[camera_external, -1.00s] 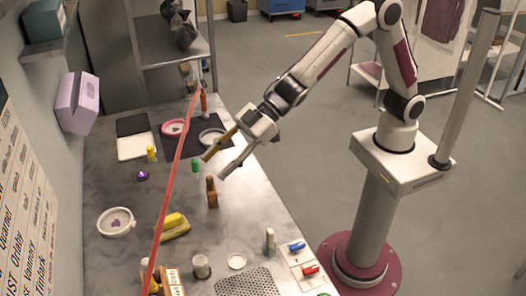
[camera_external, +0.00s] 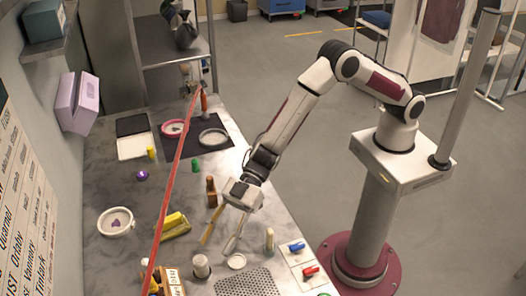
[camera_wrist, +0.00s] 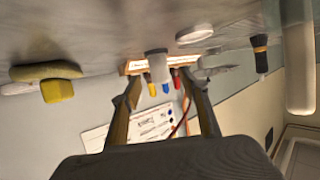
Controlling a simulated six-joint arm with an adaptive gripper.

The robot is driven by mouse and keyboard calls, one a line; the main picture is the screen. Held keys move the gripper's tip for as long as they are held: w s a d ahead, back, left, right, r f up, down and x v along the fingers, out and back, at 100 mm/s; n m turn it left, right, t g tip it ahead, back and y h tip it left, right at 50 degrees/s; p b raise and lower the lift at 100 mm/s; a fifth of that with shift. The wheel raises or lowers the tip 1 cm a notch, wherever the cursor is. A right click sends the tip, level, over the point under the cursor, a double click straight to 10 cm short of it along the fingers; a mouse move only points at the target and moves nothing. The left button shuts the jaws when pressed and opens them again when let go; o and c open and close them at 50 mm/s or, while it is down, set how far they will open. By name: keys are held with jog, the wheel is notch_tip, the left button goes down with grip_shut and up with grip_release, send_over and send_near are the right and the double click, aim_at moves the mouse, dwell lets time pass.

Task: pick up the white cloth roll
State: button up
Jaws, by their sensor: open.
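My gripper (camera_external: 217,248) is open and empty, pointing down toward the bench, a little behind and right of the cylinder. The fingers look apart from it. In the wrist view my gripper (camera_wrist: 160,82) has both fingers spread with nothing between the pads.
A wooden labelled box (camera_external: 172,282) stands left of the cylinder, and a round white lid (camera_external: 236,261) lies right of it. A red strip (camera_external: 172,190) crosses the view.

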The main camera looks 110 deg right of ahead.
aim_at(205, 259)
dwell(0.4)
jog(key=shift+x, duration=1.25)
jog(key=shift+w+a, duration=0.1)
jog(key=shift+r+x, duration=0.2)
jog(key=shift+x, duration=2.45)
jog(key=shift+w, duration=0.1)
jog(key=c, duration=0.9)
